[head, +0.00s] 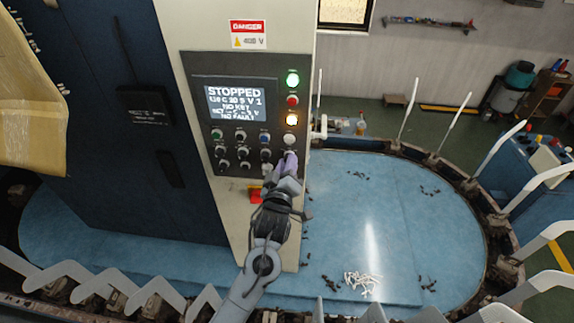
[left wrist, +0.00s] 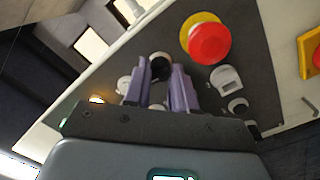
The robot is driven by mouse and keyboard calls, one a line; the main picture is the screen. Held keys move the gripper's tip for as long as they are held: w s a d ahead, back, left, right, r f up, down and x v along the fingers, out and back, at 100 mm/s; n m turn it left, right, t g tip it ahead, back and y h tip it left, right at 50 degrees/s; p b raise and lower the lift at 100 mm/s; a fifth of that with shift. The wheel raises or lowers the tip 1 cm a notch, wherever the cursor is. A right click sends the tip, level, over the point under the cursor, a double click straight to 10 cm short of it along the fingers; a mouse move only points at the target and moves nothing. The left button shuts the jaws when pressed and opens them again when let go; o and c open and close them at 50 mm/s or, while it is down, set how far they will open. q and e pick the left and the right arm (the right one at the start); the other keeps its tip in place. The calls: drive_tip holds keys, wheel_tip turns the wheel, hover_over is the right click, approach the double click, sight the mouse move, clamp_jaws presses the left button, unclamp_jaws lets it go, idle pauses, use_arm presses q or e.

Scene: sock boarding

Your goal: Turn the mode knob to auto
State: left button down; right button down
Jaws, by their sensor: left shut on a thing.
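The control panel (head: 235,115) stands on the front of the cream cabinet, with a screen that reads STOPPED and rows of small knobs and buttons. My left gripper (head: 284,163) reaches the panel's lower right corner. In the left wrist view its two purple fingers (left wrist: 161,72) are closed around a dark round knob (left wrist: 160,66) with a pale edge. Its pointer and label are hidden, so I cannot tell its setting or confirm that it is the mode knob. My right gripper is not in view.
A red mushroom button on a yellow ring (left wrist: 208,40) and a pale knob (left wrist: 226,80) sit close beside the fingers. White sock forms (head: 490,150) ring the blue platform (head: 390,215).

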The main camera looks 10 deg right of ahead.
use_arm(q)
drive_tip(key=shift+m, duration=4.1)
drive_tip(key=shift+y, duration=0.3)
drive_tip(key=c, duration=0.9)
unclamp_jaws()
